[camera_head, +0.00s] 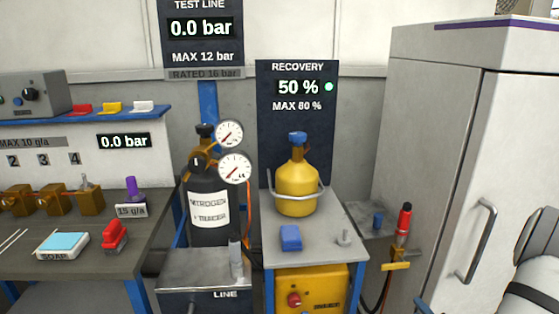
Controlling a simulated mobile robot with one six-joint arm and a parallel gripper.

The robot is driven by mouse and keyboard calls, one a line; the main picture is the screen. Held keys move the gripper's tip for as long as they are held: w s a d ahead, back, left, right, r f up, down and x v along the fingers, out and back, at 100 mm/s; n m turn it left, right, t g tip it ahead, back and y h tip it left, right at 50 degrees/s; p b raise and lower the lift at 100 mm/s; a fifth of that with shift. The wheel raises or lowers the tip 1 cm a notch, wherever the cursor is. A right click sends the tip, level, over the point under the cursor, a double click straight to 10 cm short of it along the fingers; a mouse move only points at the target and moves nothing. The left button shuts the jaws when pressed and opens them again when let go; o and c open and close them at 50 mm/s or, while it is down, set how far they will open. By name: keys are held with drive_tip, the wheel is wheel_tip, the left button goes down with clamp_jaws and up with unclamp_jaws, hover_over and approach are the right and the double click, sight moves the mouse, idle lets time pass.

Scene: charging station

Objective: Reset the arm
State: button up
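Part of my arm (535,262) shows at the lower right edge, a white and grey link with a dark band. It is in front of the white cabinet. My gripper is outside the frame, so I cannot see whether it is open or holds anything.
A yellow recovery cylinder (296,189) stands on a grey stand with a blue block (291,238). A black nitrogen cylinder (208,200) with gauges stands left of it. A workbench (110,260) holds a soap box and red tool. A white cabinet (440,130) fills the right.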

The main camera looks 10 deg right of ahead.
drive_tip(key=w+a+r+n+g+h+p, duration=0.1)
drive_tip(key=w+a+r+n+g+p, duration=0.3)
drive_tip(key=r, duration=0.4)
drive_tip(key=w+a+r+n+g+h+p, duration=0.1)
drive_tip(key=a+r+n+g+h+p, duration=0.1)
drive_tip(key=a+r+n+g, duration=0.45)
drive_tip(key=s+a+r+n+g+y+p, duration=0.1)
drive_tip(key=s+a+r+n+p, duration=0.1)
drive_tip(key=s+a+r, duration=0.5)
drive_tip(key=s+a+r+n+g+y+p, duration=0.2)
drive_tip(key=s+a+r, duration=0.5)
drive_tip(key=a, duration=0.5)
drive_tip(key=shift+s+r+n+y+p, duration=0.3)
drive_tip(key=shift+s+n+p, duration=0.4)
drive_tip(key=shift+s+n, duration=0.55)
